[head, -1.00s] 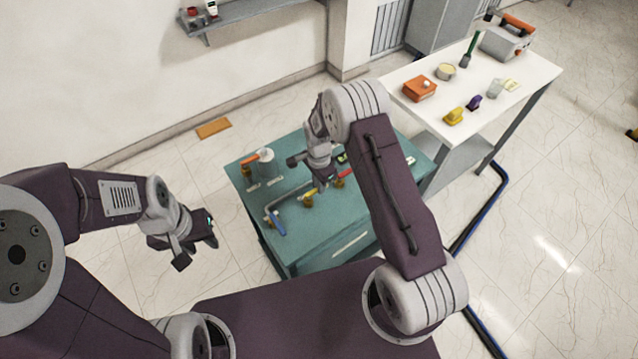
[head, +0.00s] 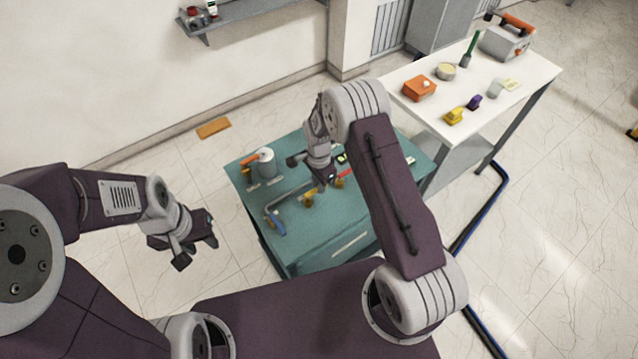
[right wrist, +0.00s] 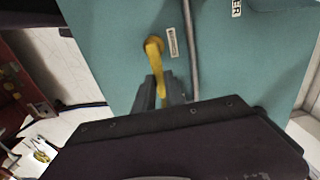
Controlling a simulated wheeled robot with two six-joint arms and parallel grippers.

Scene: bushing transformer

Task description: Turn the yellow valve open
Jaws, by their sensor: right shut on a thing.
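The yellow valve (right wrist: 155,52) stands out from the teal cabinet's surface in the right wrist view, with its long handle running down between the fingers of my right gripper (right wrist: 162,95). The right gripper is shut on this handle. In the head view the right gripper (head: 323,180) is over the cabinet's top (head: 300,236), and the handle is mostly hidden by it. My left gripper (head: 199,252) is open and empty, over the floor left of the cabinet.
A blue-handled valve (head: 276,224), a red handle (head: 345,173) and a grey cylinder (head: 266,164) with an orange part beside it are on the cabinet. A white table (head: 500,108) with tools stands at the right.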

